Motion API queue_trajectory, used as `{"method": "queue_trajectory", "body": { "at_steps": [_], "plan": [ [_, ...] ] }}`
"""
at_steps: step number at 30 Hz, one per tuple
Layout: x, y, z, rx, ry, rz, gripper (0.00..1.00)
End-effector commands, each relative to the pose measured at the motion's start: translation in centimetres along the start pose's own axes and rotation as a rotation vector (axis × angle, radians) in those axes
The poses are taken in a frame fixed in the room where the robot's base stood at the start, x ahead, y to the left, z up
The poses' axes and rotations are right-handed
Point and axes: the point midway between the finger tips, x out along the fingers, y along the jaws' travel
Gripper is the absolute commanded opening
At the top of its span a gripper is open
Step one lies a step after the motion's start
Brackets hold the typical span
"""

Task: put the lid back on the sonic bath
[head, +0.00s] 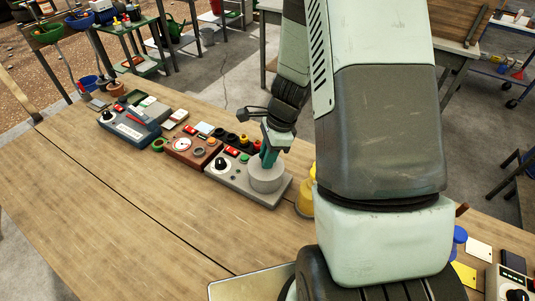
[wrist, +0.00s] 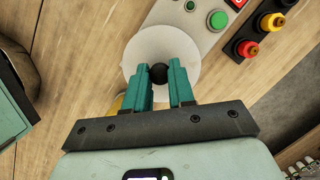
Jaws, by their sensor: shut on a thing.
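The sonic bath (head: 238,183) is a grey unit with a black dial, coloured buttons and a round pale tub (head: 266,183) at its right end. The lid is a pale round disc with a black knob; it fills the upper middle of the wrist view (wrist: 140,52). My gripper (head: 268,158) points down over the tub. Its teal fingers are shut on the lid's knob, seen between them in the wrist view (wrist: 159,73). The lid is at the tub's top, hiding its opening. I cannot tell whether it rests on the rim or hangs just above.
A brown unit with a gauge (head: 192,148) and a blue-grey unit (head: 130,124) stand to the left in a row. A yellow container (head: 305,204) is close on the right of the bath, partly behind my arm. The table's near left part (head: 110,210) is clear.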

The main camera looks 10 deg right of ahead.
Motion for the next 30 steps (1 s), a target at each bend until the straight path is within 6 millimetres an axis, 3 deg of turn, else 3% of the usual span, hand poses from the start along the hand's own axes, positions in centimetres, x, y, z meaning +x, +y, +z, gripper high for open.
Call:
{"method": "queue_trajectory", "body": {
  "at_steps": [26,27,30],
  "plan": [
    [0.22,-0.02,-0.07,0.0,0.0,0.0,0.0],
    [0.22,-0.02,-0.07,0.0,0.0,0.0,0.27],
    [0.22,-0.02,-0.07,0.0,0.0,0.0,0.42]
  ]
}}
